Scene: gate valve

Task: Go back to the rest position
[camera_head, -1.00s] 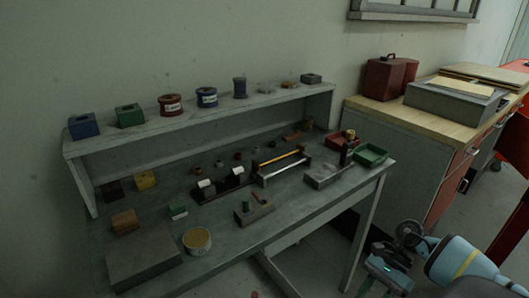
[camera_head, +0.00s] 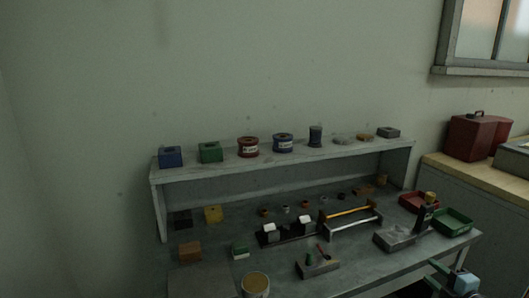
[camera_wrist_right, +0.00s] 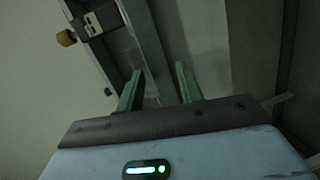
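My right gripper (camera_head: 438,278) is at the bottom right of the head view, by the front right corner of the grey workbench (camera_head: 215,256), partly cut off by the picture's edge. In the right wrist view its two green fingers (camera_wrist_right: 160,88) stand apart with nothing held between them. A grey bench part lies beyond the fingers there; I cannot tell whether they touch it. My left gripper is not in view.
A grey block with a dark upright (camera_head: 396,237), a red tray (camera_head: 413,203) and a green tray (camera_head: 452,222) sit at the bench's right end. Spools and small blocks line the shelf (camera_head: 285,163). A wooden-topped cabinet (camera_head: 465,175) stands at right.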

